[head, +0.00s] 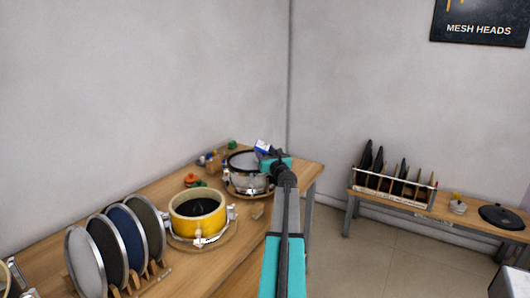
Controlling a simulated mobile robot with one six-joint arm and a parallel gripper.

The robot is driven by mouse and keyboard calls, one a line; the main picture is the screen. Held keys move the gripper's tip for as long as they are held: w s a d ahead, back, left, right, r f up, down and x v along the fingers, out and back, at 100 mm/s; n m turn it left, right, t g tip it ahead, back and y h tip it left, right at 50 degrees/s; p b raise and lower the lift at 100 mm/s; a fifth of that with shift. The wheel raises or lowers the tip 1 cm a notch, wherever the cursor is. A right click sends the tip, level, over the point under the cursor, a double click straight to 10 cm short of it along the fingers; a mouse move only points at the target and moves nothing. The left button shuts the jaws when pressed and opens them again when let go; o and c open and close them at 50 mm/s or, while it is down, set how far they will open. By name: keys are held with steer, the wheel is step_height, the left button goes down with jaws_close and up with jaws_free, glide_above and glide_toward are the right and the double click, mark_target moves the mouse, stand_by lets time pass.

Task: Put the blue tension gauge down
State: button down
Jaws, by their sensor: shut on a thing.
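The blue tension gauge (261,147), a small blue and white thing, shows at the far end of my arm. My gripper (268,155) is shut on it, above or beside the right side of the silver drum (236,186). The fingers are mostly hidden by my own arm and are too small to make out. I cannot tell whether the gauge touches the drum or the bench.
The wooden bench (162,195) also bears a yellow drum (197,206), a rack of round mesh pads (124,236) and small orange, green and blue items at the back. Bare wood shows at its far right corner. A second bench (434,212) stands at right.

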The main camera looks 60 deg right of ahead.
steer(key=shift+f, duration=0.1)
steer(key=c, duration=0.8)
jaws_free()
steer(key=shift+c, duration=0.2)
steer(key=shift+b+v, duration=0.7)
steer(key=shift+v, duration=5.3)
steer(key=shift+s, duration=0.1)
